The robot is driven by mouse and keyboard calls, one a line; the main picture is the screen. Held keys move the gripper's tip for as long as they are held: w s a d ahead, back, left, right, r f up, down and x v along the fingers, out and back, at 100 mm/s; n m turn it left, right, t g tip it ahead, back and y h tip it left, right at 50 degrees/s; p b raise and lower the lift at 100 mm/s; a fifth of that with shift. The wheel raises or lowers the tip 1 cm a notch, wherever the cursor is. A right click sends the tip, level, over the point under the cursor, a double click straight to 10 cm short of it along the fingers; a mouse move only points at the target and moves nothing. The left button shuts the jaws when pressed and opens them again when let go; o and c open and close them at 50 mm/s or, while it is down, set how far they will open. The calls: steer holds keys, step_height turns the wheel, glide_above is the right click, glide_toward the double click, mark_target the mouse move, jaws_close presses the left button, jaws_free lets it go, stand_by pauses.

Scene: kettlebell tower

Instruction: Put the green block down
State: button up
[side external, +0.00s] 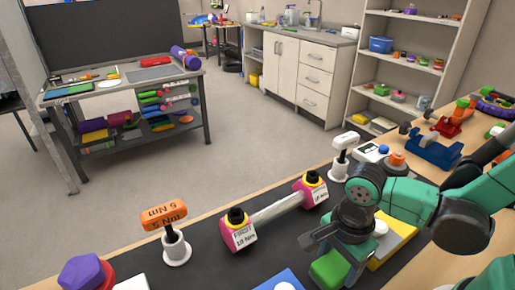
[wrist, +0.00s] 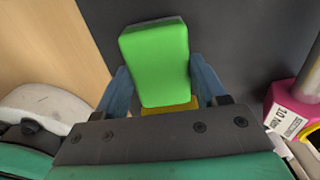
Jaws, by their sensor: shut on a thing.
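The green block (wrist: 155,58) fills the middle of the wrist view, between the two fingers of my gripper (wrist: 160,88). In the side external view the green block (side external: 330,268) is at the lower right, under my gripper (side external: 334,250), which is shut on it. A yellow piece (wrist: 168,107) shows just below the block in the wrist view. Whether the block touches the black mat (side external: 215,225) cannot be told.
A pink and yellow dumbbell-like part (side external: 275,212) lies left of my gripper. A white post with an orange handle (side external: 168,225) stands further left. A yellow plate (side external: 399,238) is just right of my gripper, a blue plate (side external: 278,281) at the front edge.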

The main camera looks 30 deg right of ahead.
mark_target(337, 263)
steer(key=shift+f, duration=0.1)
steer(key=o, duration=1.4)
steer(key=shift+c, duration=0.2)
step_height(337, 263, up, 12)
steer(key=w+d+n+t, duration=0.7)
steer(key=n, duration=1.1)
steer(key=shift+d, duration=0.25)
steer(key=shift+f, duration=0.1)
